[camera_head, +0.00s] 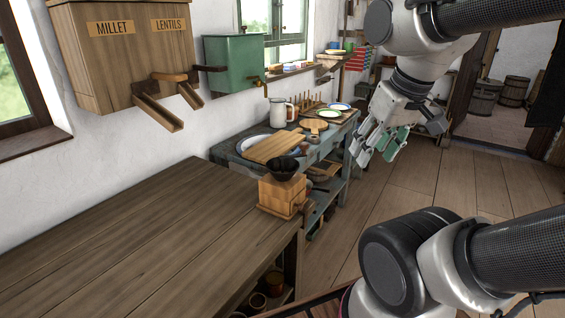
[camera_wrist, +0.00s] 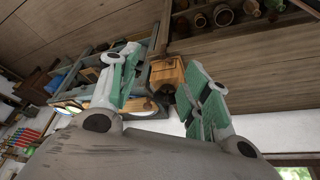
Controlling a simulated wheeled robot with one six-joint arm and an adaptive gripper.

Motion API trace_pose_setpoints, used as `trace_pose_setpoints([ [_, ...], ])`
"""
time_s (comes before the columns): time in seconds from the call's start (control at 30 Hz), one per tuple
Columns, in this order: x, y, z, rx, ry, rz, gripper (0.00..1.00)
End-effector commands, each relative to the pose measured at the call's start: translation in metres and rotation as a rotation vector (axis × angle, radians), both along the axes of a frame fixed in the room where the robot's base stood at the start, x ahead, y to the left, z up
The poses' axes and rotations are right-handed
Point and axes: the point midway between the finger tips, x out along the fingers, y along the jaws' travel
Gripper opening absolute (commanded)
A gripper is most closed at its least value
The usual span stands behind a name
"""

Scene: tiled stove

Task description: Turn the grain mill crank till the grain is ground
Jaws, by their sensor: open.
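The grain mill (camera_head: 282,194) is a light wooden box with a dark round bowl (camera_head: 283,168) on top. It stands upright at the far right corner of the wooden table. A small brown part that may be its crank (camera_head: 308,208) shows at its right side; its shape is too small to tell. My gripper (camera_head: 380,146) has green-padded fingers and hangs in the air to the right of the mill, apart from it. In the wrist view, my gripper (camera_wrist: 164,68) is open and empty, with the mill (camera_wrist: 168,74) seen between its fingers. Any grain is hidden.
The wooden table (camera_head: 130,235) is bare left of the mill. A blue-grey workbench (camera_head: 228,153) behind it holds a board, a jug (camera_head: 278,112) and plates. A millet and lentils dispenser (camera_head: 125,50) and a green box (camera_head: 235,62) hang on the wall. Floor right of the workbench is clear.

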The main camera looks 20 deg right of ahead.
Motion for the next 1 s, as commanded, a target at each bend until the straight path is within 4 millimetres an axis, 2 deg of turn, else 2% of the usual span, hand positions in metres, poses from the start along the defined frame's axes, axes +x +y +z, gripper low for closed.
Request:
trace_pose_setpoints([
  [0.17, 0.011, 0.002, -0.018, -0.001, 0.101, 0.008, 0.48],
  [0.27, 0.040, 0.004, -0.021, -0.002, 0.176, 0.017, 0.48],
  [0.47, 0.125, 0.010, -0.028, -0.023, 0.308, 0.111, 0.48],
  [0.6, 0.189, 0.016, -0.038, -0.046, 0.370, 0.241, 0.48],
  [0.7, 0.229, 0.019, -0.044, -0.064, 0.391, 0.348, 0.48],
  [0.8, 0.266, 0.021, -0.036, -0.089, 0.379, 0.477, 0.48],
  [0.9, 0.276, 0.021, -0.016, -0.117, 0.347, 0.590, 0.48],
  [1.0, 0.272, 0.021, -0.019, -0.124, 0.360, 0.649, 0.48],
])
